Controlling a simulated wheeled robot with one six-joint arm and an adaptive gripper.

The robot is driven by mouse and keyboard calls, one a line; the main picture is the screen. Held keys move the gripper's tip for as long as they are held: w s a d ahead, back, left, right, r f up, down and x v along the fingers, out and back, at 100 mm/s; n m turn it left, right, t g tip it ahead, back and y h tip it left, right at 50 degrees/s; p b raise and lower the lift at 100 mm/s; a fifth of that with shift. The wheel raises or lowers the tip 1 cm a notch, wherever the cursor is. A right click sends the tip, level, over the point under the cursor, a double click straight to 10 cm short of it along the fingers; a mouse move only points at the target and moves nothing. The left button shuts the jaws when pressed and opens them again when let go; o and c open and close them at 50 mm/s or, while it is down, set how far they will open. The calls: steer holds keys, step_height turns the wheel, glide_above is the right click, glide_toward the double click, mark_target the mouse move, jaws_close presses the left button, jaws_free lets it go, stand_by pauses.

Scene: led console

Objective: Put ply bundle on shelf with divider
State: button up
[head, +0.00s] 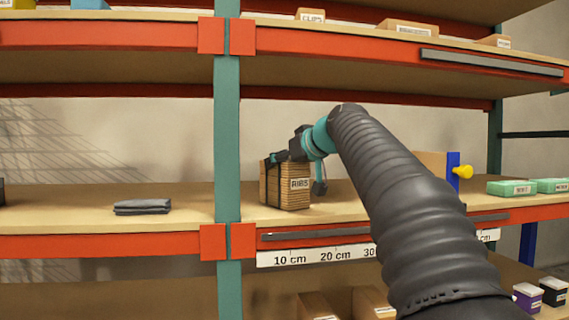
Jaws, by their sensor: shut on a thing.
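The ply bundle (284,192) is a block of thin brown layers with a dark strap and a white label reading RIBS. It is upright at the left end of the middle shelf (345,210), just right of the teal post. My gripper (298,168) reaches it from the upper right and is shut on it, with one finger over its top left and one by its right side. I cannot tell whether its base touches the board. The divider (453,172) is a blue upright with a yellow knob, further right on this shelf, partly behind my arm.
The teal post (228,150) stands close left of the bundle. A scale strip (310,256) marks centimetres on the shelf front. Green boxes (512,188) sit right of the divider. A folded grey cloth (142,207) lies in the left bay. The upper shelf beam is overhead.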

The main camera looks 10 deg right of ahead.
steer(key=o, duration=1.7)
steer(key=shift+o, duration=0.2)
steer(key=shift+r, duration=0.15)
steer(key=shift+s+d, duration=0.15)
steer(key=shift+s, duration=0.2)
steer(key=v, duration=1.1)
steer(key=shift+b, duration=0.4)
steer(key=shift+d, duration=0.1)
steer(key=s+a+f+m+g+h, duration=0.1)
steer(key=s+f+g, duration=0.1)
steer(key=s+f, duration=0.7)
steer(key=s+a+f+m+g+h, duration=0.1)
steer(key=s+f, duration=0.9)
steer(key=f, duration=1.1)
steer(key=s+a+f+m+g+h, duration=0.1)
steer(key=s+f+m+g+h, duration=0.1)
steer(key=s+f, duration=0.8)
step_height(320, 180, down, 6)
steer(key=shift+a+r+g+h, duration=0.1)
steer(key=shift+a+g+h, duration=0.35)
steer(key=shift+g, duration=0.75)
